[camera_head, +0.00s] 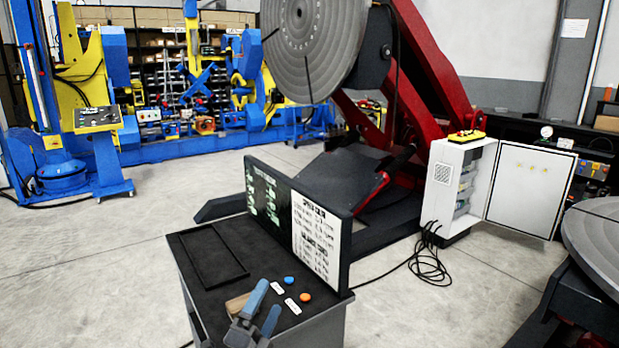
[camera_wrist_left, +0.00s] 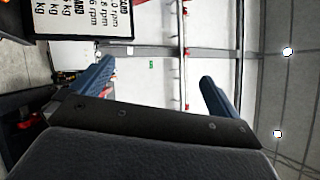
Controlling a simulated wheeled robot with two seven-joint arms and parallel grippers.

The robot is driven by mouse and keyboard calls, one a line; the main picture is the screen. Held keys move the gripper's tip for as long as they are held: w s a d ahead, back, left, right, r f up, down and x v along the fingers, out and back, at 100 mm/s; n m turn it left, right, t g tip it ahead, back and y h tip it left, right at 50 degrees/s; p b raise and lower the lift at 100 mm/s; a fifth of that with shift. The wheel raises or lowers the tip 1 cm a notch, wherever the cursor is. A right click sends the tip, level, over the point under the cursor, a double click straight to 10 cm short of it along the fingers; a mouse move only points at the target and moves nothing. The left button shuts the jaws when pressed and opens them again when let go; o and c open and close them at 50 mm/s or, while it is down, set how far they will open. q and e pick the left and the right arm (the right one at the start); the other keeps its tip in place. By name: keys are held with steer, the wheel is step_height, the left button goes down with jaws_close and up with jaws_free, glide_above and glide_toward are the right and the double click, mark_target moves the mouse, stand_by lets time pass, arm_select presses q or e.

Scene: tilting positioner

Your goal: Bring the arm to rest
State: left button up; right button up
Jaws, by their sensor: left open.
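My left gripper (camera_head: 269,297) is over the front part of the dark cart top (camera_head: 206,275), with its two blue fingers apart. In the left wrist view, the fingers (camera_wrist_left: 157,72) stand wide apart with nothing between them. A tan wooden piece (camera_head: 237,304) shows beside the gripper, partly hidden by it. A blue round button (camera_head: 289,280) and an orange round button (camera_head: 305,297) are on the cart top to the right of the gripper, each near a small white label. I cannot tell how high the gripper is above the top. My right gripper is not in view.
An upright panel with a dark screen and a white printed sheet (camera_head: 317,240) stands along the cart's back edge. An empty black frame (camera_head: 208,256) lies on the cart top. Behind stands the red positioner with its grey disc (camera_head: 312,45). Cables (camera_head: 428,262) lie on the floor.

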arm_select(q)
steer(key=s+a+f+n+g+y, duration=0.45)
steer(key=f+n, duration=0.25)
steer(key=f, duration=0.2)
steer(key=s+a+f+n+g+y, duration=0.3)
steer(key=a+f+n+y, duration=0.25)
steer(key=f+n, duration=0.3)
steer(key=s+a+f+n+g+h, duration=0.1)
steer(key=s+f+n+g, duration=0.2)
steer(key=s+f+g, duration=0.5)
steer(key=s+a+f+n+g, duration=0.25)
steer(key=s+f, duration=0.35)
steer(key=s, duration=0.7)
steer(key=s+d+f, duration=0.1)
steer(key=d+f, duration=0.1)
steer(key=f, duration=1.4)
steer(key=s+d+f+g, duration=0.1)
steer(key=s+d+f, duration=0.1)
steer(key=f, duration=1.5)
steer(key=shift+d+h, duration=0.3)
steer(key=shift+d, duration=0.4)
steer(key=shift+f, duration=0.1)
